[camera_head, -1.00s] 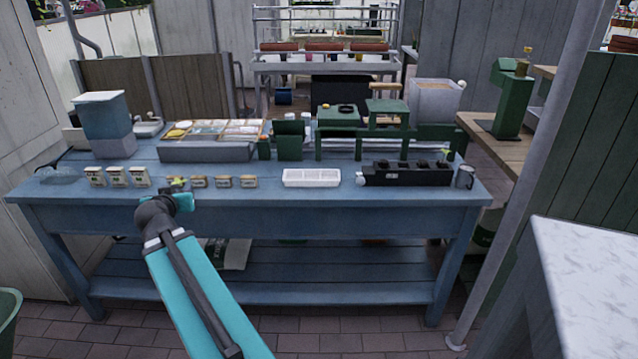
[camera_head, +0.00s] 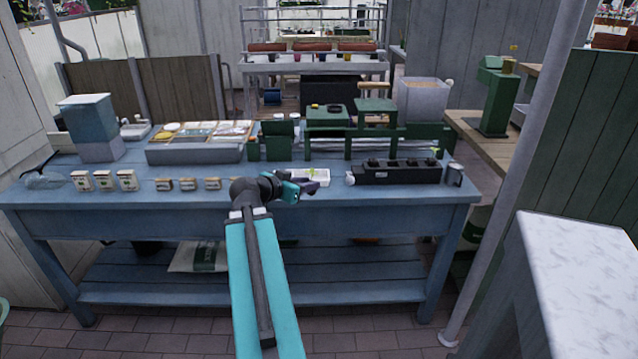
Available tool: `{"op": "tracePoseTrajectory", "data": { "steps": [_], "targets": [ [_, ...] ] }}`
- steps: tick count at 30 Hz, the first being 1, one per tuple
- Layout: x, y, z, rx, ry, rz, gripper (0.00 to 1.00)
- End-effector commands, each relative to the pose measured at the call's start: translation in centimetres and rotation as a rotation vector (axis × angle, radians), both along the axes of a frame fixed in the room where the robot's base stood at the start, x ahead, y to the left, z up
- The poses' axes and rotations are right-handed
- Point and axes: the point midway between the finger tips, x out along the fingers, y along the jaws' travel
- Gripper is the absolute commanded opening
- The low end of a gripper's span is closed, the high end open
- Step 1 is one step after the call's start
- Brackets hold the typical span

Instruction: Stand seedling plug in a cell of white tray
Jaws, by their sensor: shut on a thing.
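My teal gripper (camera_head: 297,189) is over the front middle of the blue bench, at the near side of the white tray (camera_head: 322,179). The plug's body is mostly hidden by the gripper. The gripper and plug cover the left part of the tray, so most of its cells are hidden. I cannot tell whether the plug touches the tray.
A black plug tray (camera_head: 400,174) lies just right of the white tray, with a metal cup (camera_head: 454,175) beyond it. Small seed boxes (camera_head: 188,184) line the left front. A green stand (camera_head: 327,118) and grey seed-packet box (camera_head: 195,153) stand behind.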

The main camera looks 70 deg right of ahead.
Motion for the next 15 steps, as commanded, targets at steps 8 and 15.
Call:
{"op": "tracePoseTrajectory", "data": {
  "steps": [8, 15],
  "targets": [
    [-4.1, -0.9, 0.3, 0.0, -0.001, -0.095, 0.03],
    [-4.2, -0.9, 0.3, 0.0, -0.001, -0.097, 0.03]
  ]
}}
